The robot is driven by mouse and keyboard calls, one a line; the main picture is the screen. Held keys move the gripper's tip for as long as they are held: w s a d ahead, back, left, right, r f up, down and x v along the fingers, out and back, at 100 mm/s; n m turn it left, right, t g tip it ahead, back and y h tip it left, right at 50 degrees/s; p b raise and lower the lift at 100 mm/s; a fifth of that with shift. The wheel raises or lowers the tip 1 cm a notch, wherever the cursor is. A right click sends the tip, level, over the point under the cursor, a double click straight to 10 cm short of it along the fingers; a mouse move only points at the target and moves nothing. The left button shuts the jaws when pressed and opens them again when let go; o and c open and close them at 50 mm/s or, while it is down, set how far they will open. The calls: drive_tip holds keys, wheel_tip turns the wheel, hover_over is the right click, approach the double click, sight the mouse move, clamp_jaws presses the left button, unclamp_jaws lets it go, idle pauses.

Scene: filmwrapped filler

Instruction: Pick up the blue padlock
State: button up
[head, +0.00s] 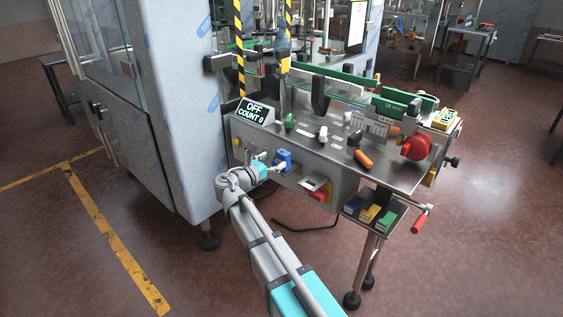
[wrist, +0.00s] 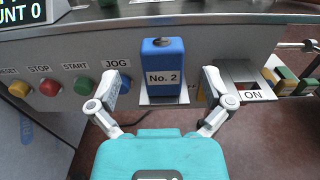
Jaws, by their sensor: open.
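The blue padlock (wrist: 164,58) has a label reading "No. 2" and stands upright on a small metal ledge (wrist: 164,98) at the front panel, in the middle of the wrist view. It also shows small in the head view (head: 284,155), on the machine's front panel. My gripper (wrist: 160,84) is open, with one finger to the left and one to the right of the padlock's body. In the head view my gripper (head: 276,169) reaches the panel just by the padlock. The padlock's back is hidden.
Left of the padlock are red, green and yellow buttons, the green (wrist: 82,84) nearest JOG. Right of it is an ON switch housing (wrist: 240,78). Colored boxes (head: 368,211) sit in a lower tray. A display (head: 254,112) reads OFF, COUNT 0. Open floor lies in front.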

sight(283, 151)
drive_tip(key=shift+x, duration=2.2)
drive_tip(key=shift+s, duration=0.1)
drive_tip(key=c, duration=1.3)
wheel_tip(283, 151, up, 3)
drive_tip(key=p, duration=0.3)
drive_tip(key=s+r+p, duration=0.1)
drive_tip(key=r+p, duration=0.1)
drive_tip(key=s+d+r+p, duration=0.1)
drive_tip(key=s+r+p, duration=0.1)
drive_tip(key=s+d+r+p, duration=0.1)
drive_tip(key=s+r+p, duration=0.1)
drive_tip(key=shift+r+p, duration=0.35)
drive_tip(key=shift+p, duration=0.05)
drive_tip(key=shift+c, duration=0.2)
drive_tip(key=s+d+r+p, duration=0.3)
drive_tip(key=s, duration=0.5)
drive_tip(key=shift+s+a+r, duration=0.1)
